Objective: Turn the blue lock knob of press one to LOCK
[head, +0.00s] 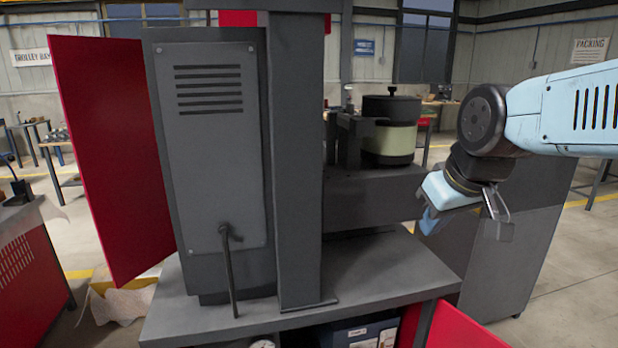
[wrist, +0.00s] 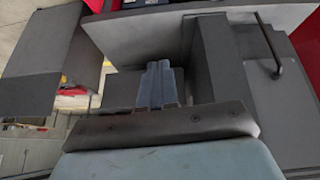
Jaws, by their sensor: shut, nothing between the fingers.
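A dark grey press (head: 293,160) stands on a grey bench in the head view; I cannot read a label that tells whether it is press one. No blue lock knob can be made out in either view. My gripper (head: 429,222) is at the right of the press, beside the end of its grey horizontal block, with fingers pointing down and to the left. In the wrist view my gripper (wrist: 158,66) has its two blue-grey fingers together, with nothing between them. Whether the fingertips touch anything is unclear.
A grey panel with a black lever (head: 230,270) is on the press's left side, beside an open red door (head: 110,155). A round bowl feeder (head: 388,140) sits on the grey block. A grey cabinet (head: 510,260) stands right of the bench (head: 375,275), whose front top is mostly clear.

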